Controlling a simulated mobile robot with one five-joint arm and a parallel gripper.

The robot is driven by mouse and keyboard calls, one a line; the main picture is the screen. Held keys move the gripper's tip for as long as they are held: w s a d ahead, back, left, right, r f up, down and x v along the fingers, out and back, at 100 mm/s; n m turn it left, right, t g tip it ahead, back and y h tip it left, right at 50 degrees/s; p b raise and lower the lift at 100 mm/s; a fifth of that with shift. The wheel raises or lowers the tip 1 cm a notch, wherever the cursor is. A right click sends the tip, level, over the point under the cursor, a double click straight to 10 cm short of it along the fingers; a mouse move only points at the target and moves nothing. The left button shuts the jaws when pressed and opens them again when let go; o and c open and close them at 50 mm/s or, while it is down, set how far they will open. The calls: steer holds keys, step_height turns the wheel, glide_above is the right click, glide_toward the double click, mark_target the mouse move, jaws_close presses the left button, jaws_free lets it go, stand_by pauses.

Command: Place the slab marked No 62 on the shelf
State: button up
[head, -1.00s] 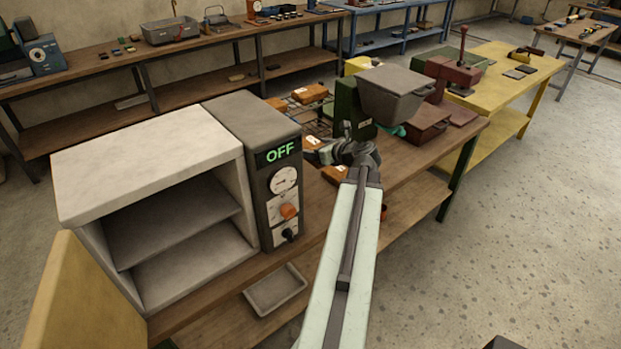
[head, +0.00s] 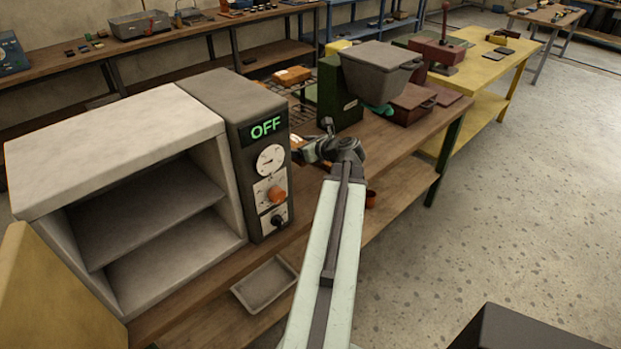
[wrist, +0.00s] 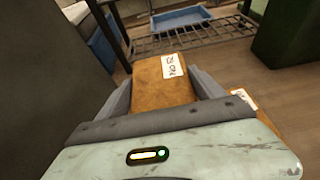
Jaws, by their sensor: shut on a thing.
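In the wrist view an orange-brown slab (wrist: 160,88) with a white label lies between the two fingers of my gripper (wrist: 165,86), which is shut on it. The label seems to start with "No", but its number is too small and turned to read surely. In the head view my gripper (head: 320,149) is over the bench, just right of the oven control panel; the held slab is mostly hidden there. The oven (head: 115,150) is open at the front and has an inner shelf (head: 150,215), bare where visible. Its display reads OFF.
Another slab (head: 293,75) lies on a wire rack behind. A second labelled slab (wrist: 245,100) is right of my gripper. A green machine with a grey hopper (head: 380,70) stands to the right. A yellow oven door (head: 60,290) is at lower left; a shallow tray (head: 264,284) lies below.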

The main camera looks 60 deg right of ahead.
mark_target(298, 176)
step_height(298, 176, down, 10)
steer(key=b, duration=1)
steer(key=shift+r, duration=0.2)
steer(key=shift+f, duration=0.2)
steer(key=o, duration=2)
steer(key=shift+r, duration=0.15)
